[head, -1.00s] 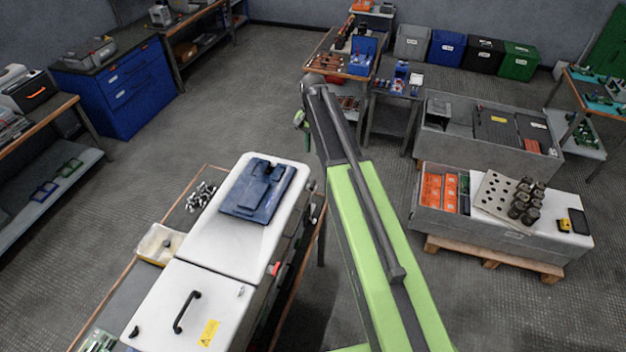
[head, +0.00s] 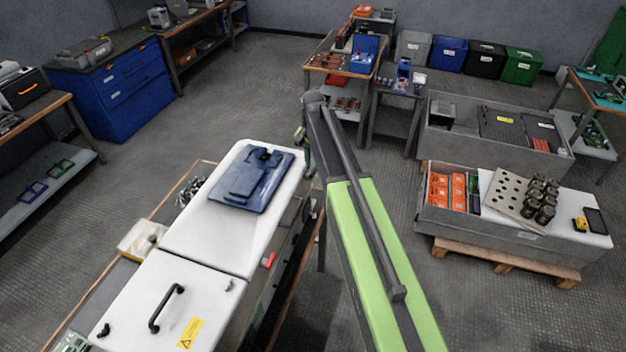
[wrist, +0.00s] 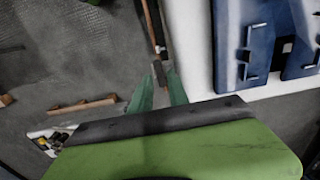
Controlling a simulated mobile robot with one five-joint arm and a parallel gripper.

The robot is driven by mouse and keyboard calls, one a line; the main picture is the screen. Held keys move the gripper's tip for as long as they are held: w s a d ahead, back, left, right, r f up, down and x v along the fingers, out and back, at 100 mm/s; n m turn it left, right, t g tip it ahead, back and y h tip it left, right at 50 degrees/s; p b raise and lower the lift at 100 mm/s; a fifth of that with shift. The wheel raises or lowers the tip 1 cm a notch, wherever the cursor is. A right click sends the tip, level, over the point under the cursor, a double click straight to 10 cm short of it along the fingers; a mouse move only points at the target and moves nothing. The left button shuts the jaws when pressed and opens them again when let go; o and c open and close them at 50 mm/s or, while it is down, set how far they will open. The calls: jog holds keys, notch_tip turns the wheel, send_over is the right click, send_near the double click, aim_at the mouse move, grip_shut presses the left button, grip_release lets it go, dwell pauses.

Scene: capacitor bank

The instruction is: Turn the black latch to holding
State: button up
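A white cabinet (head: 205,287) stands at lower left in the head view, with a blue plate (head: 252,180) on its top. I cannot tell for sure which part is the black latch.
A black handle (head: 167,308) stands up from the lid, and a red part (head: 268,260) sits on the cabinet's side. A grey crate on a pallet (head: 500,228) stands at right. Floor is open between them.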

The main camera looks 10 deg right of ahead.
aim_at(313, 173)
notch_tip(313, 173, down, 2)
jog(key=shift+f+b, duration=0.25)
jog(key=shift+b, duration=0.35)
jog(key=shift+r, duration=0.1)
grip_shut()
